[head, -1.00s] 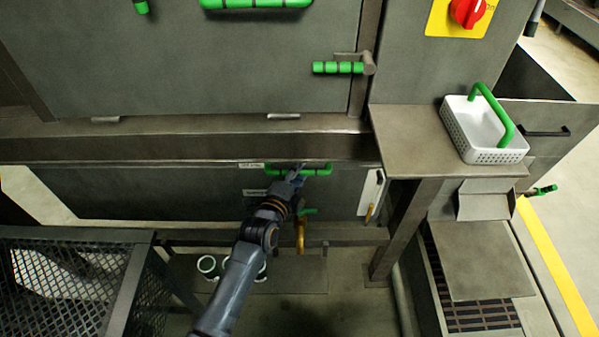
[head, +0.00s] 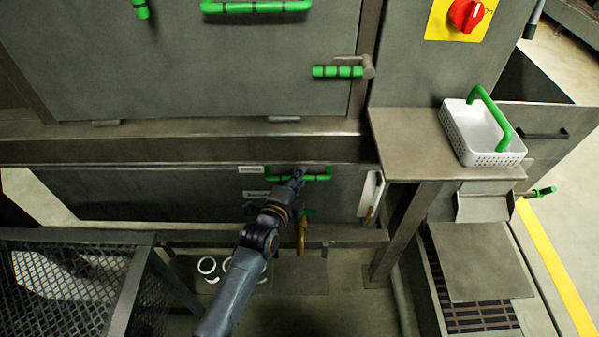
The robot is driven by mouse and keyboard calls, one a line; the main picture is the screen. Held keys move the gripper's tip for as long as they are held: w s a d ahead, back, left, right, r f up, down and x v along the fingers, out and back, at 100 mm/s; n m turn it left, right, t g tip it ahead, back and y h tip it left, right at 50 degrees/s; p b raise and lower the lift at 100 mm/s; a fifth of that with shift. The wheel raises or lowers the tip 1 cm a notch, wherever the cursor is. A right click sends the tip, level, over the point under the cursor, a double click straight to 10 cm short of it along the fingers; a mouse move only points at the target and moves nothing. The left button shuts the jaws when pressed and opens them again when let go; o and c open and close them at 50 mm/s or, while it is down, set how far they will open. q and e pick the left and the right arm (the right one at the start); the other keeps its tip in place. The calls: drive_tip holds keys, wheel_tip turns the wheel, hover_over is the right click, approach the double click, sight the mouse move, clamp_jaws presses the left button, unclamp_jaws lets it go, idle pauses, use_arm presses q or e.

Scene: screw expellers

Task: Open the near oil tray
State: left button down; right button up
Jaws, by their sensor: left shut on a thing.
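The near oil tray (head: 150,196) is the long grey drawer under the machine's ledge. Its green bar handle (head: 320,178) is on the front near the right end. My left gripper (head: 298,174) is shut on this handle, and its fingers hide the handle's middle. The tray front stands slightly out from under the ledge. The inside of the tray cannot be seen. My right gripper is not in view.
A yellow-brown spout (head: 301,238) hangs below the tray front, partly beside my left arm. White ring-like cups (head: 207,266) sit low under it. A mesh-sided bin (head: 70,285) stands at left. A white basket (head: 483,145) rests on the right shelf.

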use_arm(q)
drive_tip(key=s+p, duration=1)
drive_tip(key=s, duration=1.9)
drive_tip(key=c, duration=1.3)
unclamp_jaws()
drive_tip(key=shift+c, duration=0.2)
drive_tip(key=v, duration=1.2)
